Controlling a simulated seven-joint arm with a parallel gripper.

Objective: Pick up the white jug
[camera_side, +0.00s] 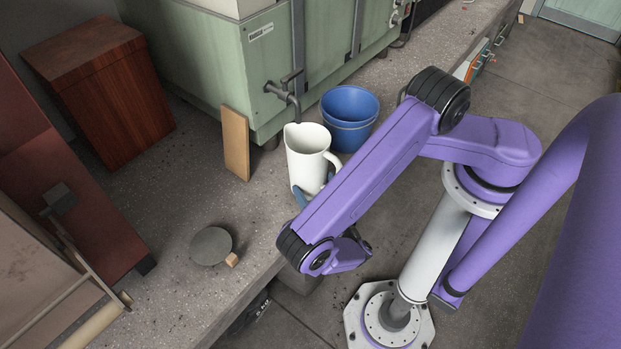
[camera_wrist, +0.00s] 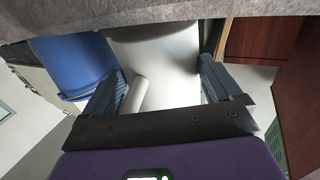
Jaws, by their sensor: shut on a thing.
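The white jug (camera_side: 307,153) stands upright near the bench's front edge in the side view, with its handle toward the right and its lower part hidden behind my arm. My gripper (camera_side: 312,193) is low at the jug; one blue-grey finger shows against its lower side. In the wrist view the jug (camera_wrist: 172,50) fills the space between the two fingers of my gripper (camera_wrist: 164,85), which are shut on it, with the handle (camera_wrist: 135,93) between them near the left finger. I cannot tell whether its base touches the bench.
Blue buckets (camera_side: 349,112), stacked, stand close behind and right of the jug; they also show in the wrist view (camera_wrist: 75,60). A wooden board (camera_side: 235,143) leans on the green tank (camera_side: 215,75), whose tap (camera_side: 284,92) is behind the jug. A round grey disc (camera_side: 211,246) lies front left.

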